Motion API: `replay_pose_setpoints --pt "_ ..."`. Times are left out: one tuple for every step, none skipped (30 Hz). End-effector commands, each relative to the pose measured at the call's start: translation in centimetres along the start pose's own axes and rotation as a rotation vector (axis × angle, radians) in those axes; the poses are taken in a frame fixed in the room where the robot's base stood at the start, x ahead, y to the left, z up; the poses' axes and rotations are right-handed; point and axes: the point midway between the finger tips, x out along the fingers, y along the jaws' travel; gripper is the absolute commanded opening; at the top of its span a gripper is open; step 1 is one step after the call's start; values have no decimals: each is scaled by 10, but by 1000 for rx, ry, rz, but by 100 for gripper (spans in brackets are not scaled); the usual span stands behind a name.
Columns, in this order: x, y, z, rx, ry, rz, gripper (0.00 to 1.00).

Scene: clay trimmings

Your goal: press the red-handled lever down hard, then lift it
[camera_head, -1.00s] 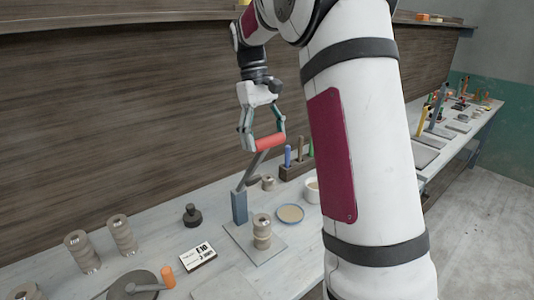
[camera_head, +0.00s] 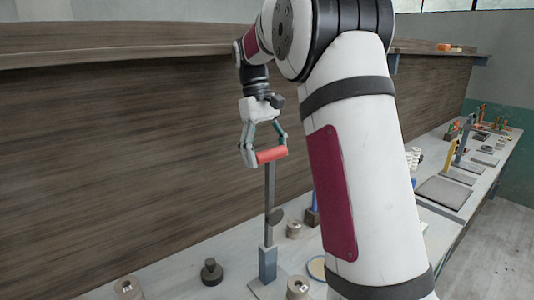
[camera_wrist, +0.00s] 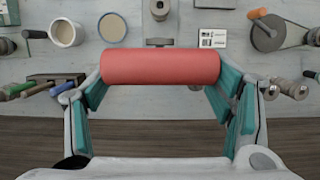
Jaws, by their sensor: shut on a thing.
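The lever has a red cylindrical handle (camera_head: 271,155) on a grey arm (camera_head: 269,200) that now stands nearly upright above a grey-blue post (camera_head: 267,263). A dark round pad hangs from the arm. My gripper (camera_head: 264,153) is shut on the red handle, one finger at each end. In the wrist view the red handle (camera_wrist: 160,67) lies across between the teal-lined fingers.
A dark knobbed weight (camera_head: 211,271) stands left of the post. A dark wooden wall (camera_head: 130,150) rises close behind the lever.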

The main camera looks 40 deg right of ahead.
Motion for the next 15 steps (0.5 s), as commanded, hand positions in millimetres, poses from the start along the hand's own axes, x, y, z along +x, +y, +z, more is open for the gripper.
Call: replay_pose_setpoints --pt "1 -1 -2 -2 2 -1 25" --pt "1 -1 -2 -2 2 -1 25" --pt "1 -1 -2 -2 2 -1 25" --pt "1 -1 -2 -2 2 -1 25" --pt "1 -1 -2 -2 2 -1 25" --pt "1 -1 -2 -2 2 -1 25" --pt "1 -1 -2 -2 2 -1 25" --pt "2 -1 -2 -1 1 -1 25" --pt "2 -1 -2 -1 1 -1 25" --pt "2 -1 -2 -1 1 -2 25" --pt "2 -1 -2 -1 1 -2 79" --pt "2 0 -2 -1 1 -1 88" --pt "1 0 -2 -1 1 -1 95" --pt "1 0 -1 -1 1 -1 95" --pt "1 0 -1 -1 0 -1 95"
